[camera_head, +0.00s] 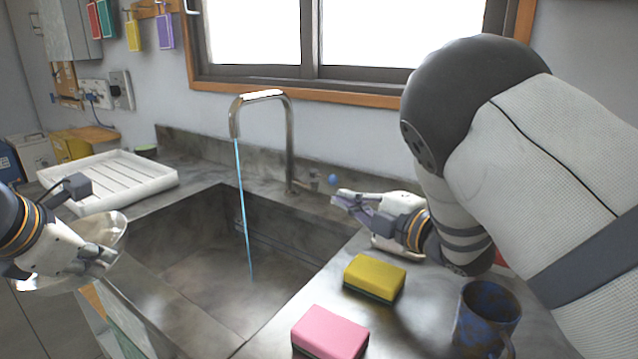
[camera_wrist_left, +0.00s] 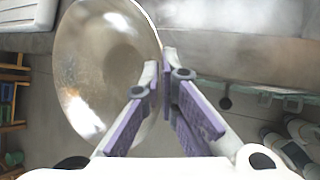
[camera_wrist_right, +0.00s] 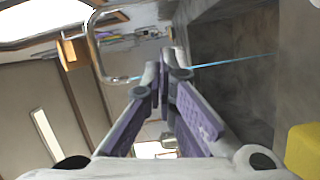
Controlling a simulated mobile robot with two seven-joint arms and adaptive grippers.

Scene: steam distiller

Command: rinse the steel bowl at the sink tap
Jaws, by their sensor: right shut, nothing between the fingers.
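The steel bowl (camera_head: 110,229) is at the left of the head view, left of the sink basin (camera_head: 200,270), and tilted. My left gripper (camera_head: 102,262) is shut on its rim; the left wrist view also shows the bowl (camera_wrist_left: 105,70) at the fingertips. The tap (camera_head: 289,135) stands behind the sink, and a thin blue stream of water (camera_head: 242,200) falls from its spout into the basin. My right gripper (camera_head: 343,200) is shut and empty, close to the blue-tipped tap handle (camera_head: 331,179). I cannot tell whether they touch.
A yellow sponge (camera_head: 375,276), a pink sponge (camera_head: 330,332) and a dark blue mug (camera_head: 487,318) stand on the counter right of the sink. A white slatted drying rack (camera_head: 110,180) lies at the left behind the bowl. The basin looks empty apart from the stream.

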